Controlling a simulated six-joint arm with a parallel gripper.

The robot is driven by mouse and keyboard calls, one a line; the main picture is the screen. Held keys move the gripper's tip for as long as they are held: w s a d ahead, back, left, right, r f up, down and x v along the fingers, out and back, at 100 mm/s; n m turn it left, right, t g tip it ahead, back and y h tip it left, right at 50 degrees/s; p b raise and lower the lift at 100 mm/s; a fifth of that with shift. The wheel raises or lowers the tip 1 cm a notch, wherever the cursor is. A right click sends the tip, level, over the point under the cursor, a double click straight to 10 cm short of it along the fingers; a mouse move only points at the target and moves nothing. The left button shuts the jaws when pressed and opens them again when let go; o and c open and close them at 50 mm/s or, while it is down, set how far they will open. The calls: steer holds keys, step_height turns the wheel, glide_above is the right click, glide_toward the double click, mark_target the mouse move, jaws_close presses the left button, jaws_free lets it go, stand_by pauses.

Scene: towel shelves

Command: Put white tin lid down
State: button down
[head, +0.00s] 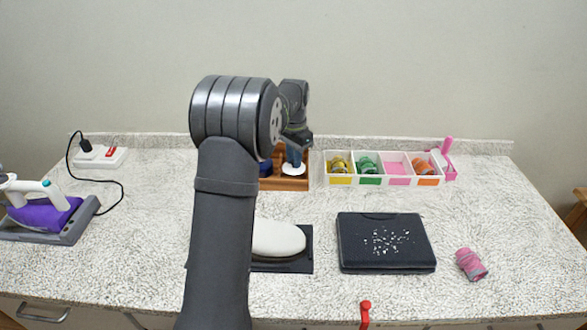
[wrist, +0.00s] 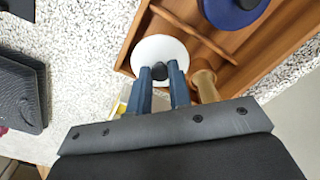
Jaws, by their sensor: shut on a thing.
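The white tin lid (wrist: 149,50) is a round disc with a small black knob. My gripper (wrist: 161,74) is shut on that knob, with one blue finger on each side. In the head view, the white lid (head: 293,169) hangs flat below my gripper (head: 294,156) at the wooden tray (head: 296,185). In the wrist view, the lid overlaps the rim and a divider of the wooden tray (wrist: 143,22). I cannot tell whether it touches the wood. A blue lid (wrist: 222,14) with a dark knob lies in the tray. My arm hides the tray's left part in the head view.
A white divided bin (head: 383,181) with coloured rolls stands right of the tray. A wooden peg (wrist: 205,88) is close to my fingers. A black case (head: 386,258), a pink roll (head: 471,264) and an iron (head: 45,210) stand apart.

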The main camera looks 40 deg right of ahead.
steer(key=shift+w+f, duration=0.1)
steer(key=shift+f, duration=1.95)
steer(key=c, duration=1.3)
jaws_free()
steer(key=shift+f, duration=0.15)
step_height(320, 180, up, 12)
steer(key=shift+r, duration=0.2)
steer(key=shift+f, duration=4.2)
